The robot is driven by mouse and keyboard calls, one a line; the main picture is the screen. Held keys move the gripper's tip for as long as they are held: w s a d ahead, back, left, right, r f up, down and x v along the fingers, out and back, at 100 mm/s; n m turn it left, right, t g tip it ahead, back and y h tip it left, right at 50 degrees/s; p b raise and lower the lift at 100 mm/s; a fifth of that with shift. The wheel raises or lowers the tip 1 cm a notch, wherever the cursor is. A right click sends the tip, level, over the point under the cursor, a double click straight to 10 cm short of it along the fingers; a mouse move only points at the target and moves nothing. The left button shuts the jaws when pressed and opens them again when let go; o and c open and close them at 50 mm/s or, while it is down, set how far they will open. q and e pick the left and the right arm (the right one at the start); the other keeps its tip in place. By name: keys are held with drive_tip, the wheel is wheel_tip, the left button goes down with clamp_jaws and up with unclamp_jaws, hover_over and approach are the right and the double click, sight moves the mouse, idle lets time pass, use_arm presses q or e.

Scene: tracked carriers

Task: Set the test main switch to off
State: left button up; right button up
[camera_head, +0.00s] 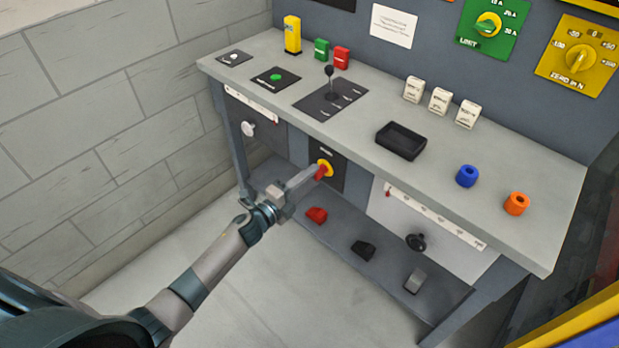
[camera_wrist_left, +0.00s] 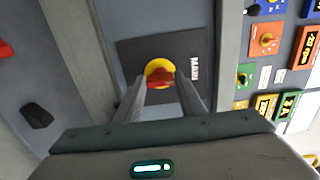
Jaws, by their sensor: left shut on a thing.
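The main switch is a red knob on a yellow disc (camera_head: 325,167), set in a dark plate (camera_head: 336,181) on the front of the bench below the top. My left gripper (camera_head: 318,172) reaches it from the left with its fingers on the red knob. In the left wrist view the red knob (camera_wrist_left: 160,77) sits between the two finger ends, and the word MAIN shows on the plate (camera_wrist_left: 188,50). The fingers are shut on the knob. They partly cover it, so I cannot read its exact angle. My right gripper is not in view.
The bench top (camera_head: 290,52) carries a black lever (camera_head: 329,80), a black tray (camera_head: 401,140), and blue (camera_head: 467,176) and orange (camera_head: 517,204) knobs. A lower shelf (camera_head: 335,230) holds red (camera_head: 316,215), black (camera_head: 363,249) and grey (camera_head: 415,281) pieces. The floor at the left is clear.

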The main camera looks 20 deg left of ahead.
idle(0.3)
use_arm(q)
drive_tip(key=o, duration=1)
drive_tip(key=shift+o, duration=0.2)
drive_tip(key=shift+s+a, duration=0.1)
drive_tip(key=shift+s, duration=0.05)
drive_tip(key=b+v, duration=0.2)
drive_tip(key=v, duration=1.5)
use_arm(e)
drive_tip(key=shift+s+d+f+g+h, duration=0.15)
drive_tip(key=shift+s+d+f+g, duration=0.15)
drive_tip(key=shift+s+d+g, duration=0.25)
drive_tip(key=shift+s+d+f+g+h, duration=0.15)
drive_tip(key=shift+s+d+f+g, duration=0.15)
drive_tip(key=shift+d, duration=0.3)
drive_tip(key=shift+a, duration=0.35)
